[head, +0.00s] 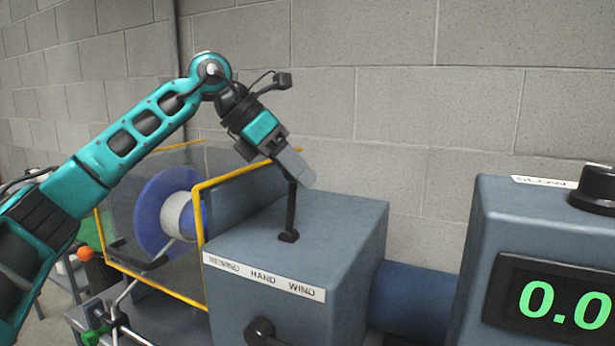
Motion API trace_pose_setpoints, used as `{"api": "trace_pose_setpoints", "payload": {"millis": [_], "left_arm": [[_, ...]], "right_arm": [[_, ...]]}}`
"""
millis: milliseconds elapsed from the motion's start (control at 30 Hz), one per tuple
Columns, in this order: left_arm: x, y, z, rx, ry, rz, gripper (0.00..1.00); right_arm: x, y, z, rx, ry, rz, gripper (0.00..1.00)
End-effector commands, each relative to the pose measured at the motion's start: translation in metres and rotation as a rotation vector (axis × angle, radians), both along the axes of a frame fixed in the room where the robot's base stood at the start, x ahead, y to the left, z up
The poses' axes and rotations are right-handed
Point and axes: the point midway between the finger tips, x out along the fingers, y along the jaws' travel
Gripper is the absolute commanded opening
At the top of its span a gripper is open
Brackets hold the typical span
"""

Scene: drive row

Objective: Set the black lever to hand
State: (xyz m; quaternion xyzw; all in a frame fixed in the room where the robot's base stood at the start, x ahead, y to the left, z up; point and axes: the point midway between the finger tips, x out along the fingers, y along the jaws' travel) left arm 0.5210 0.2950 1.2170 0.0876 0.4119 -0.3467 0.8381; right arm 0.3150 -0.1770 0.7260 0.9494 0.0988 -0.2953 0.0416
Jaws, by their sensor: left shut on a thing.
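The black lever (290,215) stands up from the top of a blue-grey box (340,225). A label strip (264,277) on the box's front edge reads REWIND, HAND, WIND from left to right. The lever's foot is above the HAND to WIND part of the strip; its exact setting is hard to tell from this angle. My left gripper (295,170) comes in from the upper left and is shut on the upper end of the lever, hiding its top. My right gripper is not in view.
A second box with a green digital display (565,305) and a black knob (595,188) stands at the right. A blue spool (165,210) sits behind a clear guard with a yellow frame (200,240) at the left. A black handle (262,332) is on the box's front.

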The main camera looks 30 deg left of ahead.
Motion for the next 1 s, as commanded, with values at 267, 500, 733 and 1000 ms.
{"api": "trace_pose_setpoints", "payload": {"millis": [267,500,733,1000], "left_arm": [[0.0,0.0127,0.002,-0.092,-0.011,0.004,0.0],[0.0001,0.0146,0.0029,-0.108,-0.013,0.003,0.0],[0.0002,0.0144,0.0031,-0.108,-0.013,0.003,0.0],[-0.0002,0.0138,0.002,-0.107,-0.01,0.002,0.62]], "right_arm": [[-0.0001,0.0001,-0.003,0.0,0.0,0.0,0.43],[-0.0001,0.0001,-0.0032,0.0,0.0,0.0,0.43],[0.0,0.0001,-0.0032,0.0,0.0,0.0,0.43],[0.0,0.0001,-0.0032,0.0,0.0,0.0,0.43]]}}
